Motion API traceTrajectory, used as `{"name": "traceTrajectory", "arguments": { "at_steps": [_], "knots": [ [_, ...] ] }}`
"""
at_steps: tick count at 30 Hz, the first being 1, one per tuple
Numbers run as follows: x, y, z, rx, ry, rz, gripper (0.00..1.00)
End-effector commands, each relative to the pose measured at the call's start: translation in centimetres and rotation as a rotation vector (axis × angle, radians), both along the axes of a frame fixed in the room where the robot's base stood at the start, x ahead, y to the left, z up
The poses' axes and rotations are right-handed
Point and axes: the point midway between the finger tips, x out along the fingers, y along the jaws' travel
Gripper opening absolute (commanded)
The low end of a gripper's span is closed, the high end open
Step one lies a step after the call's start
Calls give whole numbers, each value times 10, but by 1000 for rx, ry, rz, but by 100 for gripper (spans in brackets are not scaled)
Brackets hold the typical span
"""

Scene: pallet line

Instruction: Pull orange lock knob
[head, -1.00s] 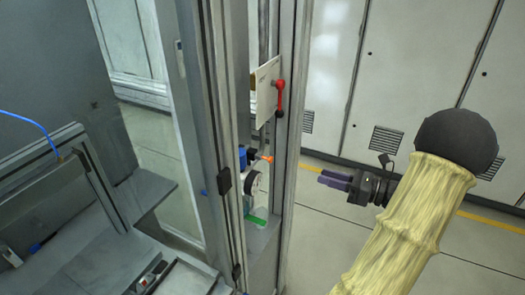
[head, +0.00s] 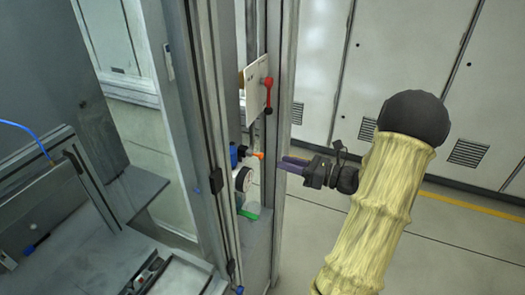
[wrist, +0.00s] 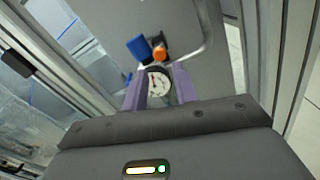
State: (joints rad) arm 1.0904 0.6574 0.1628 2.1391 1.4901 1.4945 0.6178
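The orange lock knob (head: 258,155) sits beside a blue part (head: 238,153) inside the machine's upright frame, above a round white gauge (head: 243,178). In the wrist view the orange knob (wrist: 159,53) is beyond my fingertips, a little above the gauge (wrist: 158,84), with the blue block (wrist: 138,48) to its left. My gripper (head: 283,166) is just right of the knob in the head view, fingers pointing at the frame. In the wrist view my two purple fingers (wrist: 158,84) stand apart with nothing held between them. The gauge shows between them.
A red handle (head: 268,92) on a pale plate (head: 256,90) is mounted above the knob. Metal posts (head: 285,100) flank the opening. Grey cabinets (head: 400,55) stand behind my arm, with clear floor before them. A grey bench (head: 90,240) is at left.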

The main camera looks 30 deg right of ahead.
Motion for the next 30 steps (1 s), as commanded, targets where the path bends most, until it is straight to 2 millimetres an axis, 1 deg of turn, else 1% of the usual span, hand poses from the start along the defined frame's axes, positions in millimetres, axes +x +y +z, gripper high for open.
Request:
{"name": "traceTrajectory", "arguments": {
  "at_steps": [1, 9, 15, 19, 26, 29, 30],
  "knots": [
    [7, 7, 3, 3, 1, 5, 29],
    [45, 37, 3, 2, 1, 7, 29],
    [66, 54, 2, 2, 1, 7, 29],
    [71, 57, 0, 0, 0, 3, 29],
    [71, 57, 0, 0, 0, 3, 29],
    [71, 57, 0, 0, 0, 3, 11],
    [71, 57, 0, 0, 0, 3, 3]
  ]
}}
